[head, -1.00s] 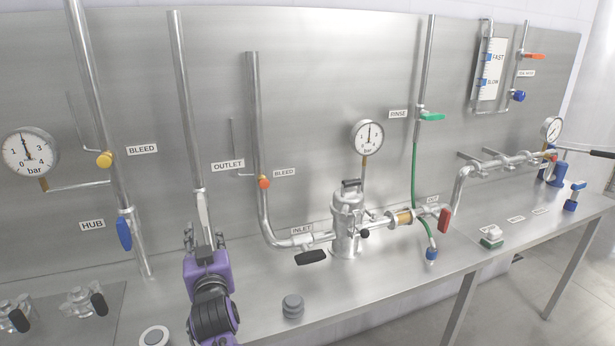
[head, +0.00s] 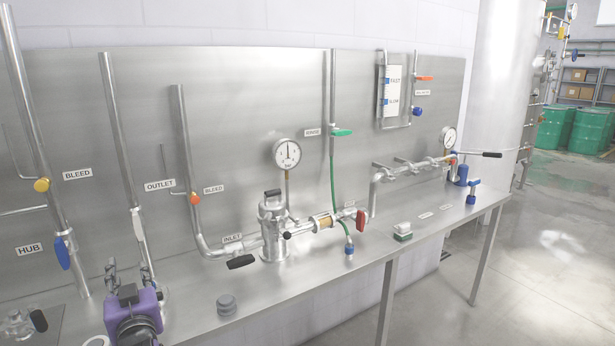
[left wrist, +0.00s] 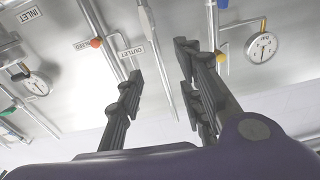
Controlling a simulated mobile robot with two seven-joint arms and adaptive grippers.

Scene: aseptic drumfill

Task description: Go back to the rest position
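My left gripper (head: 127,270) shows at the lower left of the head view, its fingers pointing up in front of the OUTLET pipe (head: 120,150). In the left wrist view its two dark fingers (left wrist: 160,95) are spread apart with nothing between them but the background panel and a thin pipe behind. It is open and empty. My right gripper is not in either view.
Pipes, gauges and valves line the back panel (head: 230,110). Open floor (head: 540,250) and green drums (head: 556,126) lie at the right.

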